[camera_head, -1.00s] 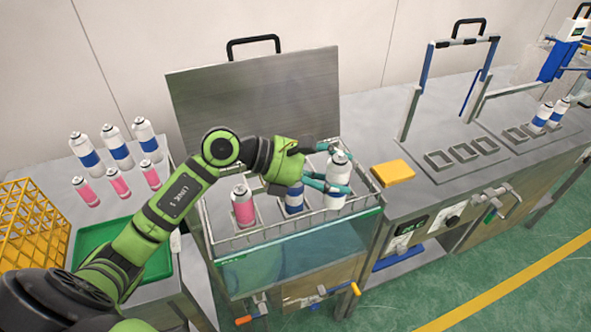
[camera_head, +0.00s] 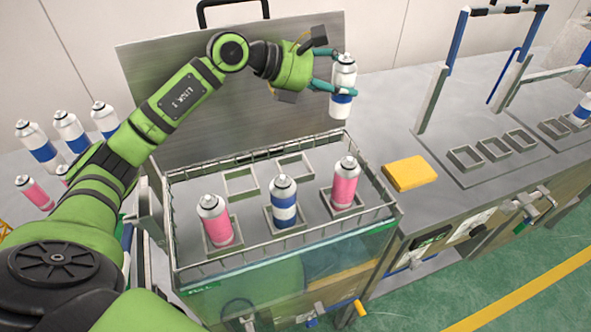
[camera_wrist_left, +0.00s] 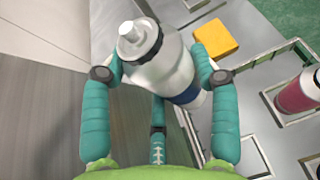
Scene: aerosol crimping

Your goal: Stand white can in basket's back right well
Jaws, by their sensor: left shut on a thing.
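My left gripper (camera_head: 338,86) is shut on a white can (camera_head: 343,68) with a blue band, held upright in the air above the basket's back right side. The white can (camera_wrist_left: 165,60) also shows between the teal fingers in the left wrist view. The wire basket (camera_head: 290,237) has two rows of square wells. Its front row holds a pink can (camera_head: 215,222), a blue-banded can (camera_head: 283,205) and another pink can (camera_head: 345,185).
A raised metal lid (camera_head: 160,95) stands behind the basket, close to my left arm. A yellow block (camera_head: 410,173) lies on the counter right of the basket. Several blue-banded and pink cans stand at the left. Empty square holders (camera_head: 466,158) sit farther right.

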